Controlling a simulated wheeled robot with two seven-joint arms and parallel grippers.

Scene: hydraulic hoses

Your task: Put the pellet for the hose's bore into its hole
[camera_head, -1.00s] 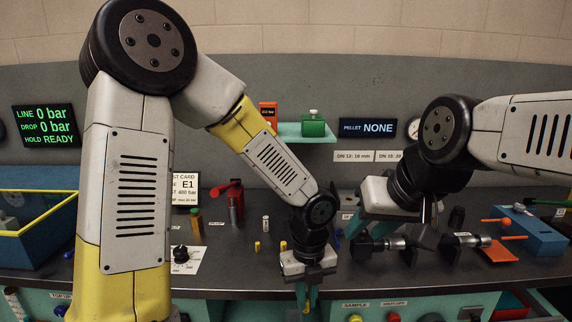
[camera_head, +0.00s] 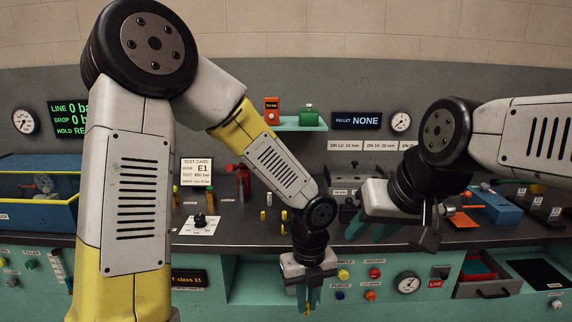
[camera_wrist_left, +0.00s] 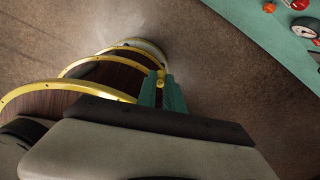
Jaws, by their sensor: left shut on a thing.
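My left gripper (camera_head: 308,300) hangs in front of the bench's front edge, fingers pointing down and shut on a small yellow thing, which looks like a pellet. Two small yellow pellets stand on the bench, a left one (camera_head: 263,215) and a right one (camera_head: 284,215), behind the left gripper. My right gripper (camera_head: 371,230) is open at the front edge of the bench, its fingers apart. The hose's bore and the pellet hole cannot be made out. A display (camera_head: 357,121) reads PELLET NONE.
A test card (camera_head: 197,171) reading E1 stands on the bench, with a blue bin (camera_head: 38,215) to the left and a blue block (camera_head: 495,207) to the right. An open drawer (camera_head: 487,288) juts out at the lower right. Brown floor (camera_wrist_left: 230,90) fills much of the wrist view.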

